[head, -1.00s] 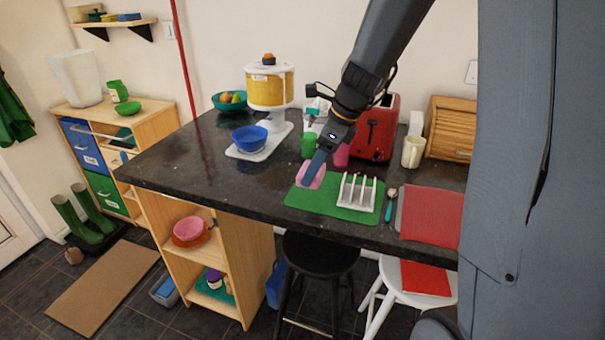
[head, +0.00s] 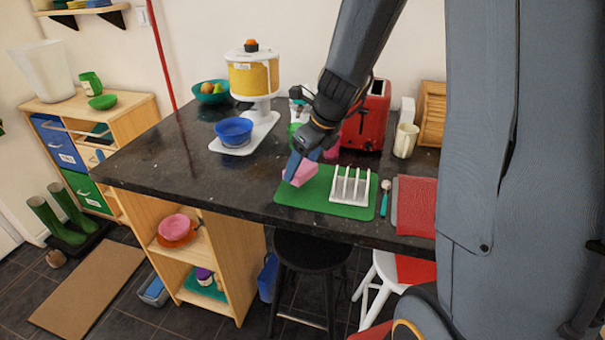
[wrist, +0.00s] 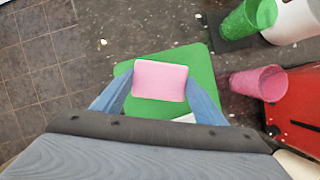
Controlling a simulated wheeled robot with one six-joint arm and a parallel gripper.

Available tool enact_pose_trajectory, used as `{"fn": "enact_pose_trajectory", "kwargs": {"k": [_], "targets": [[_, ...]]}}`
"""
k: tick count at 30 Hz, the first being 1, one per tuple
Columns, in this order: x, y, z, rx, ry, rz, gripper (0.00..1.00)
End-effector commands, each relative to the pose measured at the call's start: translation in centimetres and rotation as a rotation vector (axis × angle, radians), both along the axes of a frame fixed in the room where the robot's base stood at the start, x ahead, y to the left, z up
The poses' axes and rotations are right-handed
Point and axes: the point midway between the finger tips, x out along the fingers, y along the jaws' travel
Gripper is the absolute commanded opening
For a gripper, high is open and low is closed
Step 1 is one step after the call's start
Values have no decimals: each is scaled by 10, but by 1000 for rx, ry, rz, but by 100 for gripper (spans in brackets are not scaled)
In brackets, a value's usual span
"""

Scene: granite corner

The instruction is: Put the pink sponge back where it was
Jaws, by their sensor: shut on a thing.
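The pink sponge (head: 300,173) is between the fingers of my gripper (head: 291,168), over the left end of the green mat (head: 318,204) on the dark counter. In the wrist view the sponge (wrist: 160,80) sits between the two blue fingers (wrist: 157,97), with the green mat (wrist: 205,75) behind it. My gripper is shut on the sponge. I cannot tell whether the sponge touches the mat or is just above it. One finger hides part of the sponge in the head view.
A white rack (head: 350,186) stands on the mat, right of the sponge. Behind are a pink cup (wrist: 258,83), a green cup (wrist: 248,18) and a red toaster (head: 373,115). A spoon (head: 385,197) and red cloth (head: 415,208) lie right. The counter left of the mat is clear.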

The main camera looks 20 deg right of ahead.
Motion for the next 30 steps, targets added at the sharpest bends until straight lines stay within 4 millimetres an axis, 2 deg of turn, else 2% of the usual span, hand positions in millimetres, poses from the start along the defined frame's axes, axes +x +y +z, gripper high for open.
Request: {"fn": "enact_pose_trajectory", "kwargs": {"k": [3,6,18,19,22,30], "targets": [[-1,0,-20,1,4,-1,44],[0,0,-28,1,3,0,44],[0,0,-32,0,1,1,44],[0,0,-32,0,1,1,68],[0,0,-31,0,1,1,84],[0,0,-31,0,1,1,84]]}}
